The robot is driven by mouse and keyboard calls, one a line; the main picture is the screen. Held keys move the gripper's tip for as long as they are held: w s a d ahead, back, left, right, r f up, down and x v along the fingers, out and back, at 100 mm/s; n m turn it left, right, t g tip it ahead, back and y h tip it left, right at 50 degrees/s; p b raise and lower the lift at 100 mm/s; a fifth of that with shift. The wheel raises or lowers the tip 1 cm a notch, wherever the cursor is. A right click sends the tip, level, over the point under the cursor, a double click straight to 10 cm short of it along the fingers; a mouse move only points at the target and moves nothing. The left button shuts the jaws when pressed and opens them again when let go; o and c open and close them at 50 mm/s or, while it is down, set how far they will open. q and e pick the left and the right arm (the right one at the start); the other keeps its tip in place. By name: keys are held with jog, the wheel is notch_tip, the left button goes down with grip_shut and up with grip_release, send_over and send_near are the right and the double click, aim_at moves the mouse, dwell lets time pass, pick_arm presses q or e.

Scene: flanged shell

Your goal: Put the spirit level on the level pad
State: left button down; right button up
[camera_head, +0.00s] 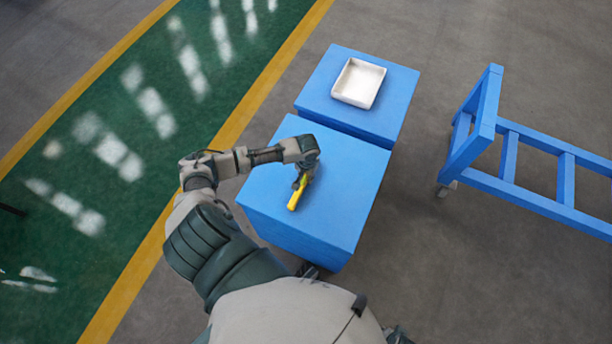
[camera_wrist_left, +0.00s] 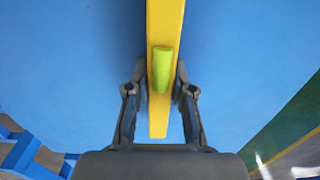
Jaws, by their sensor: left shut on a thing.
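The spirit level (camera_head: 296,197) is a yellow bar over the near blue block. In the left wrist view the yellow bar (camera_wrist_left: 165,20) runs up the middle, with a green vial (camera_wrist_left: 161,68) on it. My left gripper (camera_head: 301,182) is above the near block with its fingers (camera_wrist_left: 160,92) on either side of the bar, shut on it. I cannot tell whether the level touches the block top. No thing is clearly recognisable as the level pad. My right gripper is not in view.
The near blue block (camera_head: 345,190) has a bare top around the level. A second blue block (camera_head: 390,112) stands behind it, bearing a shallow white tray (camera_head: 359,83) that looks empty. A blue frame (camera_head: 508,155) stands to the right, with grey floor between.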

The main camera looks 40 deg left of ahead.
pick_arm(q)
jog(key=shift+d, duration=0.1)
jog(key=c, duration=1)
grip_release()
jog(key=shift+a+f, duration=0.2)
jog(key=shift+a, duration=0.3)
jog(key=shift+d+r, duration=0.1)
jog(key=shift+d, duration=0.2)
